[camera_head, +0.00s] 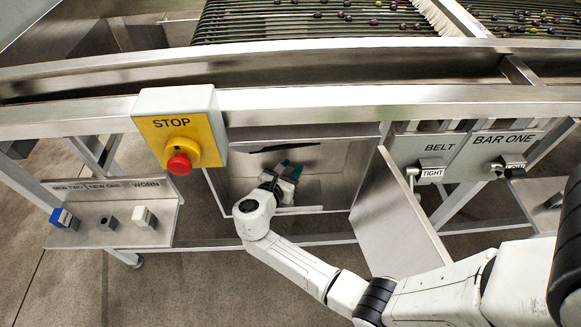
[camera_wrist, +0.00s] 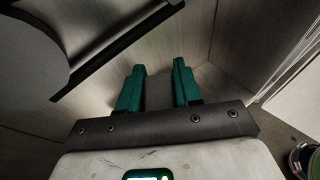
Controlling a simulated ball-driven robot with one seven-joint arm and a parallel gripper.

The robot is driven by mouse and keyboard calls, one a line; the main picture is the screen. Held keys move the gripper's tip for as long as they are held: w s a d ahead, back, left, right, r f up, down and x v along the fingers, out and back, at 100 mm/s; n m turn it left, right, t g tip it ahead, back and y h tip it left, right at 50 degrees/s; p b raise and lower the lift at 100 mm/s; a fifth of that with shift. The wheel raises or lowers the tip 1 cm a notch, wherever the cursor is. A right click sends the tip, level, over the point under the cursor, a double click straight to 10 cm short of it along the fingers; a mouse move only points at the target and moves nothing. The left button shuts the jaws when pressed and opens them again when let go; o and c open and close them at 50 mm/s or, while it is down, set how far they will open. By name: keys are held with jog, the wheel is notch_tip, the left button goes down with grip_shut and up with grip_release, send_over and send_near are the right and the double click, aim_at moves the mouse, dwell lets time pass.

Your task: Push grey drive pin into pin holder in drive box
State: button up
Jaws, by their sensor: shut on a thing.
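The drive box (camera_head: 228,185) is an open metal recess under the machine's front rail, with its door (camera_head: 397,215) swung open to the right. My gripper (camera_head: 287,169) reaches inside it. In the wrist view my gripper (camera_wrist: 158,80) has its two green fingers shut on a grey block, which I take as the grey drive pin (camera_wrist: 158,92). The pin lies between the fingers, facing the box's inner wall. Its far end and the pin holder cannot be made out. In the head view my wrist and fingers hide the pin.
A dark-edged grey rounded part (camera_wrist: 30,50) is close at upper left in the wrist view. A labelled shelf (camera_head: 125,232) holds a blue, a grey and a white piece.

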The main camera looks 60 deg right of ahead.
jog(key=shift+f+b, duration=1.25)
jog(key=shift+f, duration=0.8)
jog(key=shift+p, duration=0.65)
jog(key=shift+f+b, duration=1.45)
jog(key=shift+f, duration=0.55)
jog(key=o, duration=1.1)
jog(key=p+v, duration=0.1)
jog(key=v, duration=1)
